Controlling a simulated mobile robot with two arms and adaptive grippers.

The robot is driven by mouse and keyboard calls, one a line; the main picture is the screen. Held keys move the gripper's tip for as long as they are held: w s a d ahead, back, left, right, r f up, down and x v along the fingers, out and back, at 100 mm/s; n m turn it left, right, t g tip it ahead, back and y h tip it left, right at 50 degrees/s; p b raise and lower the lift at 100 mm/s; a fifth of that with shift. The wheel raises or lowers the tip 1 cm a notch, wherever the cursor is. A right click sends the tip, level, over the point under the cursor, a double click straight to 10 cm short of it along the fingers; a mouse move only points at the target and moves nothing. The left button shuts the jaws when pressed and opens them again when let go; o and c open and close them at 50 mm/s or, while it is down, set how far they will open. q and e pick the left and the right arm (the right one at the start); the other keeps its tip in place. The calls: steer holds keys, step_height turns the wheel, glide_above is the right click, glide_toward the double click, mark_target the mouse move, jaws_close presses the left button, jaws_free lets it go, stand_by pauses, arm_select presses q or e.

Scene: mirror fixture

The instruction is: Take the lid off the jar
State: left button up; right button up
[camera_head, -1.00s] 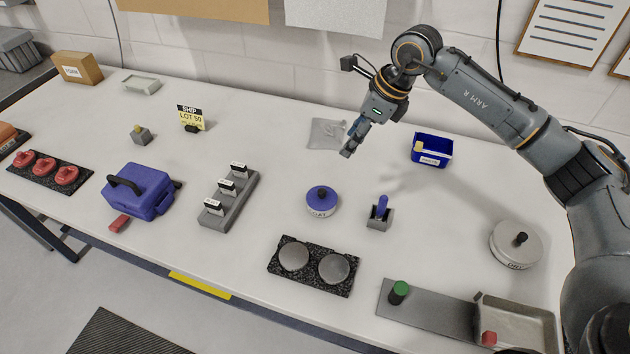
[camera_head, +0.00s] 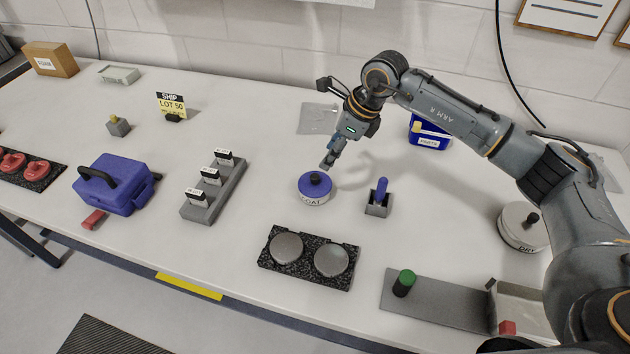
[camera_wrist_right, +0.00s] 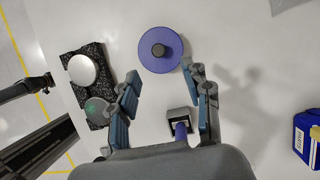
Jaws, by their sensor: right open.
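A round white jar labelled "COAT" (camera_head: 314,199) stands in the middle of the table. Its blue lid (camera_head: 304,184) with a dark knob is on it; the lid also shows in the right wrist view (camera_wrist_right: 160,62). My right gripper (camera_head: 326,166) is open and empty, above and just behind the jar in the head view. In the right wrist view its fingers (camera_wrist_right: 162,74) are spread, with the lid beyond and between their tips. A second jar (camera_head: 522,228) with a pale lid and dark knob stands at the right, partly hidden by my right arm. My left gripper is not in view.
A grey holder (camera_head: 378,208) with a blue handle stands close right of the blue-lidded jar. A black speckled plate with two metal discs (camera_head: 309,259) lies in front. A grey rack (camera_head: 216,190) stands left, and a blue bin (camera_head: 430,136) behind right.

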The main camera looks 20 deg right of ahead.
mark_target(316, 176)
steer(key=x, duration=0.3)
steer(key=shift+p, duration=0.3)
steer(key=shift+w+a+f, duration=0.15)
steer(key=shift+f, duration=0.35)
steer(key=shift+a+f+p, duration=0.15)
steer(key=shift+f+p, duration=0.15)
steer(key=shift+p, duration=0.2)
steer(key=p+x, duration=0.1)
steer(key=x, duration=0.2)
steer(key=shift+a+f+p, duration=0.15)
steer(key=shift+f+p, duration=0.2)
steer(key=shift+p, duration=0.05)
steer(key=shift+a+f, duration=0.1)
steer(key=shift+f, duration=0.35)
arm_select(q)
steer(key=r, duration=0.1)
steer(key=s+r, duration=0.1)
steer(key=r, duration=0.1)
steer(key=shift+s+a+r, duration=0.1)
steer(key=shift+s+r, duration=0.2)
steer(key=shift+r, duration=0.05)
arm_select(e)
steer(key=shift+c, duration=0.2)
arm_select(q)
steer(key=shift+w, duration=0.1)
arm_select(e)
jaws_close()
